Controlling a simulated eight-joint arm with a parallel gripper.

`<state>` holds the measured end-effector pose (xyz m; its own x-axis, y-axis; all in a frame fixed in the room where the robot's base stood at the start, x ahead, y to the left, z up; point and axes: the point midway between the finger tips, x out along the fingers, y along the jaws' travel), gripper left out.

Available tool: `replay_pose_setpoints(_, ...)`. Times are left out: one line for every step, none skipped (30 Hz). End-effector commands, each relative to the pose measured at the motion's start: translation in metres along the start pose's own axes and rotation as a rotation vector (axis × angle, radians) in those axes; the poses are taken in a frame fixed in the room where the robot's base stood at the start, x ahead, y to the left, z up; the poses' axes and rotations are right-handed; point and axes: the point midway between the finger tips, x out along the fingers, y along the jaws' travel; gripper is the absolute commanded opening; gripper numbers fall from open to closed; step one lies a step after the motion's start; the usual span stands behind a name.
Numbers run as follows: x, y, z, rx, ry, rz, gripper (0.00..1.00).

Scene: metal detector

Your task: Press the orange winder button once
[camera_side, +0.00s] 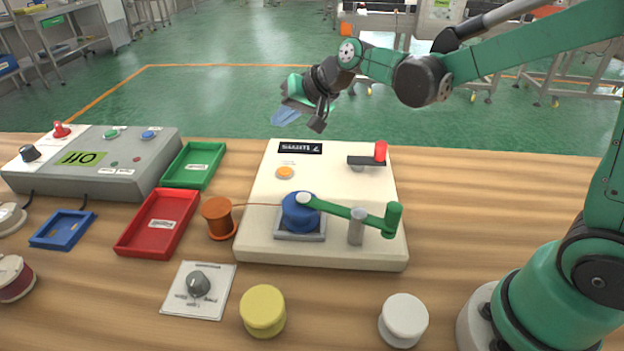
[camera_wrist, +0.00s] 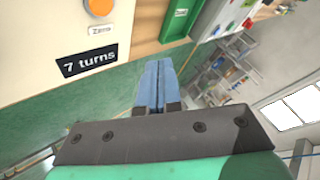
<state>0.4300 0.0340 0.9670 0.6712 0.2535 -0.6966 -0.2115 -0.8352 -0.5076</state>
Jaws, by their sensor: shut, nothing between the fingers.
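The winder (camera_side: 330,253) is a cream box on the wooden table. Its orange button (camera_side: 285,172) sits on the top face at the upper left, below a black "7 turns" display (camera_side: 300,148). The button also shows at the top edge of the wrist view (camera_wrist: 98,7), with a "Zero" label beside it. My gripper (camera_side: 285,117) is shut and empty. Its blue fingers are together, raised beyond the far edge of the winder and apart from the button. In the wrist view, the fingertips (camera_wrist: 158,64) are to the lower right of the button.
The winder carries a blue spool (camera_side: 300,212), a green crank arm (camera_side: 350,211) and a red-handled lever (camera_side: 380,152). An orange wire spool (camera_side: 218,217), red tray (camera_side: 158,223) and green tray (camera_side: 193,166) stand left. A grey control box (camera_side: 100,178) stands farther left. Yellow and white spools lie in front.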

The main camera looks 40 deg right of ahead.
Motion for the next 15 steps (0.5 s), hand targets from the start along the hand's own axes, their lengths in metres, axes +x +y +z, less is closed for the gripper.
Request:
replay_pose_setpoints(0.004,0.003,0.003,0.000,0.000,0.000,0.00)
replay_pose_setpoints(0.007,0.005,0.005,0.000,0.000,0.000,0.00)
replay_pose_setpoints(0.011,0.008,0.007,0.000,0.000,0.000,0.00)
replay_pose_setpoints(0.013,0.010,0.010,0.000,0.000,0.000,0.00)
replay_pose_setpoints(0.017,0.012,0.012,0.000,0.000,0.000,0.00)
replay_pose_setpoints(0.021,0.015,0.015,0.000,0.000,0.000,0.00)
replay_pose_setpoints(0.024,0.017,0.017,0.000,0.000,0.000,0.00)
replay_pose_setpoints(0.027,0.020,0.019,0.000,0.000,0.000,0.00)
replay_pose_setpoints(0.031,0.022,0.022,0.000,0.000,0.000,0.00)
replay_pose_setpoints(0.034,0.025,0.025,0.000,0.000,0.000,0.00)
replay_pose_setpoints(0.036,0.026,0.027,0.000,0.000,0.000,0.00)
replay_pose_setpoints(0.040,0.029,0.029,0.000,0.000,0.000,0.00)
replay_pose_setpoints(0.042,0.031,0.030,0.000,0.000,0.000,0.00)
replay_pose_setpoints(0.044,0.032,0.032,-0.001,0.000,0.000,0.00)
replay_pose_setpoints(0.047,0.034,0.034,-0.001,0.000,0.000,0.00)
